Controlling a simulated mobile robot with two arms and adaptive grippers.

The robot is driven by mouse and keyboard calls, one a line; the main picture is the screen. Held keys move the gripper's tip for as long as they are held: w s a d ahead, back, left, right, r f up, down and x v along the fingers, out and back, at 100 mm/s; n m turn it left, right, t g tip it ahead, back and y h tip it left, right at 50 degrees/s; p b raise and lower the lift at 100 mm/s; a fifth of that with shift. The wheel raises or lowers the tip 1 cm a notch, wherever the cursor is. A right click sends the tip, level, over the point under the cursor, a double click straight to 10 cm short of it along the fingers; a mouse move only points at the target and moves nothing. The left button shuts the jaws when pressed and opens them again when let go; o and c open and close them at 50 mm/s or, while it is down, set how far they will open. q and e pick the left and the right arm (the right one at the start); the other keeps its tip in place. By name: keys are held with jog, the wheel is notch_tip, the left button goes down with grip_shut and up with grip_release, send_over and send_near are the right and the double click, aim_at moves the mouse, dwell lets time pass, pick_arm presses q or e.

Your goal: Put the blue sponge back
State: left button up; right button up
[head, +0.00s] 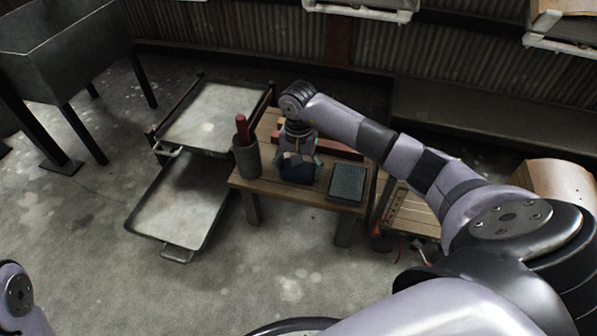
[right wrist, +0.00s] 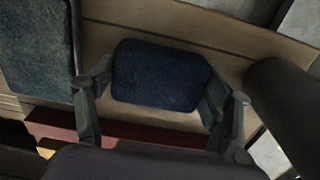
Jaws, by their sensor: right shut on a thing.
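The blue sponge (head: 298,173) is at the small wooden table, between a grey cup and a flat blue-grey pad. My right gripper (head: 298,158) reaches down over it from above. In the right wrist view the dark blue sponge (right wrist: 160,75) lies between the two fingers of the right gripper (right wrist: 150,95), which are shut on it. Whether the sponge touches the tabletop is hard to tell. My left gripper is out of view; only a piece of my left arm shows at the lower left of the head view.
The wooden table (head: 250,182) also holds the grey cup (head: 246,158) with a red handle in it, the blue-grey pad (head: 347,182) and a red object (head: 340,150). Metal trays (head: 180,205) stand left of the table. The floor in front is clear.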

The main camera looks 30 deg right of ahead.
jog(key=shift+f, duration=0.1)
jog(key=o, duration=1.1)
